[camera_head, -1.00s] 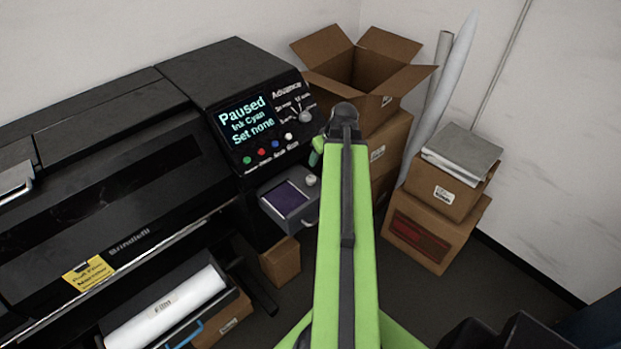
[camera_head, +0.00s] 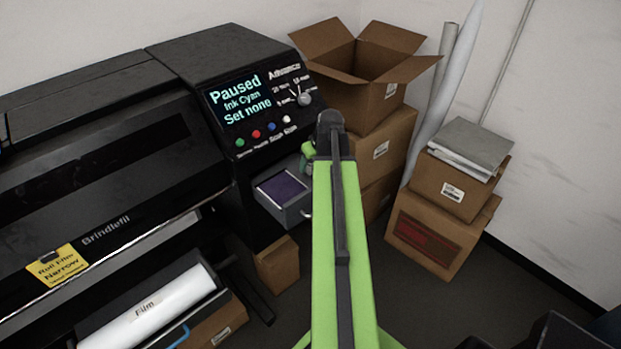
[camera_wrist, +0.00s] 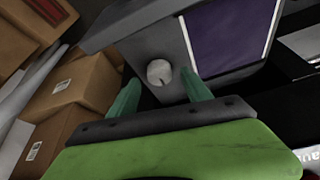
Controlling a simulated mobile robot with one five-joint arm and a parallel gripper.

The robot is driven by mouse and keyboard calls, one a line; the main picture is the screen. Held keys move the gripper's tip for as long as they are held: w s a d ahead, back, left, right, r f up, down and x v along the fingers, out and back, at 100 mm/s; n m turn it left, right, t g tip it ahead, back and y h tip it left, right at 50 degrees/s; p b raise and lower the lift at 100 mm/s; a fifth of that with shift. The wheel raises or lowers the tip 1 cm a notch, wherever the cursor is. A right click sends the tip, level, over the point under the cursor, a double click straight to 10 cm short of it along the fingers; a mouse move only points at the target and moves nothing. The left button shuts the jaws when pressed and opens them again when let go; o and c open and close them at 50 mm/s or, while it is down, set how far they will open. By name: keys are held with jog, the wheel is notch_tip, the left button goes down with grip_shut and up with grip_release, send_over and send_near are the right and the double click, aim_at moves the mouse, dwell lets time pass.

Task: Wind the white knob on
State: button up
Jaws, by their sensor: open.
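The white knob (camera_wrist: 159,72) is on the grey front of the small unit with a purple panel (camera_wrist: 230,35), below the printer's control panel. In the wrist view, my gripper (camera_wrist: 160,80) is open, with one green finger on each side of the knob as seen. I see no clear contact, and the depth gap is hard to judge. In the head view, my gripper (camera_head: 307,160) is beside the unit (camera_head: 283,190) and hides the knob. The printer screen (camera_head: 238,105) reads "Paused, Ink Cyan, Set none".
A grey dial (camera_head: 306,98) and several coloured buttons are on the panel above. An open carton (camera_head: 365,70) on stacked boxes stands close right. A film roll (camera_head: 150,310) lies low at the left. Dark floor (camera_head: 400,290) is clear in front of the right boxes.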

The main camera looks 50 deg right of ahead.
jog(key=shift+b+x, duration=0.35)
jog(key=shift+x, duration=0.65)
jog(key=shift+r, duration=0.1)
jog(key=shift+c, duration=0.4)
